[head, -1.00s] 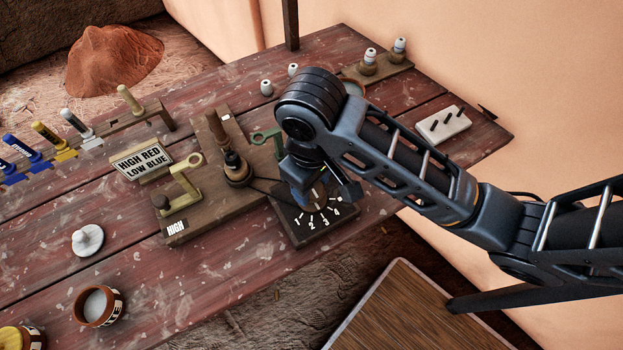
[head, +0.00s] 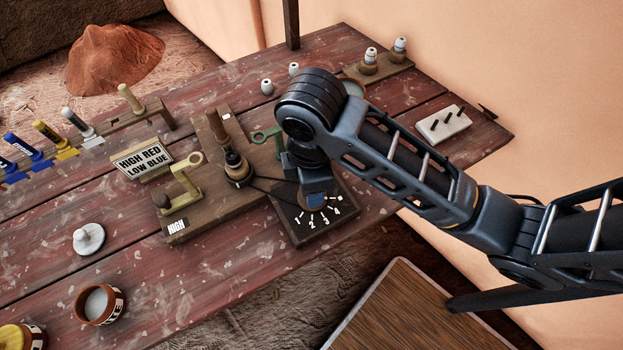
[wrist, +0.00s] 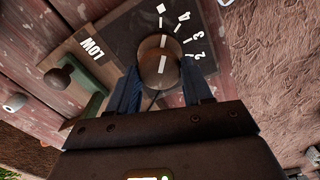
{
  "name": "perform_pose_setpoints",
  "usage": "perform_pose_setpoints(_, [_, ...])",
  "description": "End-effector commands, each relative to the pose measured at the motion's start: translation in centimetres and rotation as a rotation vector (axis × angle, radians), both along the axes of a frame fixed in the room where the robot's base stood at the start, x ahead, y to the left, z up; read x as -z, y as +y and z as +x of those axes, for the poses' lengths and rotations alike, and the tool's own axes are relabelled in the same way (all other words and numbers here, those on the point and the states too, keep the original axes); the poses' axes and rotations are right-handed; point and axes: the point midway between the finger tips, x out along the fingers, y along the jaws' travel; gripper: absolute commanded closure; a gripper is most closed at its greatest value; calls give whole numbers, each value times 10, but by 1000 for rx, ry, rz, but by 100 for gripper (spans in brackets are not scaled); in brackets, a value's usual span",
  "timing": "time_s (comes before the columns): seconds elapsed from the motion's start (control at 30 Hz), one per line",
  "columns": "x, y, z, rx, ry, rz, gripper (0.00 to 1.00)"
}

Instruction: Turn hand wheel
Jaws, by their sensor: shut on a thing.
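The hand wheel (wrist: 152,70) is a round, dark brown knob with a white line across its top. It sits on a dark dial plate (head: 292,229) marked 1 to 4 and with a white square. In the wrist view the line points up toward the white square (wrist: 161,8). My gripper (wrist: 160,82) is shut on the wheel, with one blue-padded finger on each side. In the head view my gripper (head: 314,200) is over the dial and hides most of the wheel.
Left of the dial, a wooden board (head: 215,212) holds a lever tagged HIGH (head: 186,184), a green lever (head: 265,135) and a dark-topped post (head: 236,166). A HIGH RED LOW BLUE sign (head: 141,160) stands behind. The table's front edge is close to the dial.

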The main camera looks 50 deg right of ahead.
Motion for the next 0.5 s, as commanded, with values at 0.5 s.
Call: perform_pose_setpoints(0.5, [-1,0,1,-218,-5,2,81])
